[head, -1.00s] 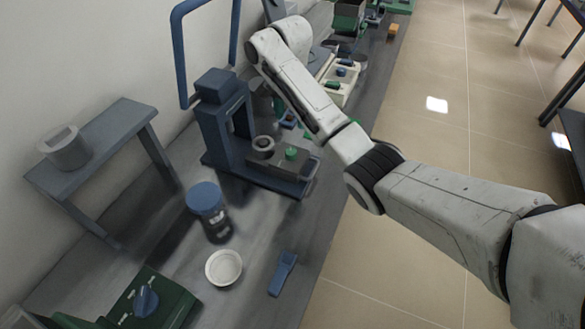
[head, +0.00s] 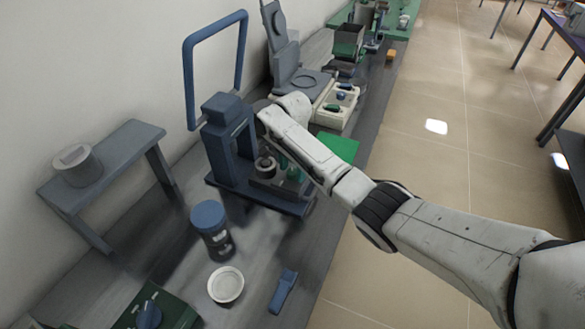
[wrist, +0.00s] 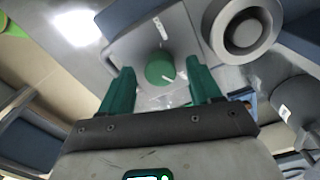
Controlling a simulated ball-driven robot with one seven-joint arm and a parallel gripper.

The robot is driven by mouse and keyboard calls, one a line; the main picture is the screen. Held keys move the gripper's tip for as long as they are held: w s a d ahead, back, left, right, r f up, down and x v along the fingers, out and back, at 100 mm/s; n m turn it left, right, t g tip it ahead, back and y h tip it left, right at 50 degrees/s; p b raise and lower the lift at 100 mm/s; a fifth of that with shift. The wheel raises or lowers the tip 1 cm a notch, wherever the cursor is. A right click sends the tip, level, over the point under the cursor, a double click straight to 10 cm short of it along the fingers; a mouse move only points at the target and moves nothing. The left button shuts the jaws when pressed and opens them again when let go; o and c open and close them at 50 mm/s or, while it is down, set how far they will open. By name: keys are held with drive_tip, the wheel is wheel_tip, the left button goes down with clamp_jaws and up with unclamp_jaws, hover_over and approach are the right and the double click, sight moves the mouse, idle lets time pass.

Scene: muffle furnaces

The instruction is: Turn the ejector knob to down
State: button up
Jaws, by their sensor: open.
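The ejector knob (wrist: 160,68) is a round green knob with a white pointer line, on a grey plate (wrist: 132,46) of the blue press (head: 228,140). In the wrist view the line points toward the lower right of the picture. White marks lie on the plate above and below the knob. My gripper (wrist: 162,74) is open, its two green fingers on either side of the knob, with gaps showing. I cannot tell how far down the fingers reach. In the head view the knob (head: 295,174) is partly hidden by my gripper.
A grey ring-shaped cup (wrist: 243,30) stands close beside the knob; it also shows in the head view (head: 265,166). A blue-lidded jar (head: 210,222), a white dish (head: 225,284) and a blue tool (head: 283,291) lie nearer. A beige control box (head: 338,104) stands beyond the press.

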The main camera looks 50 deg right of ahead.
drive_tip(key=shift+f, duration=0.2)
drive_tip(key=c, duration=1)
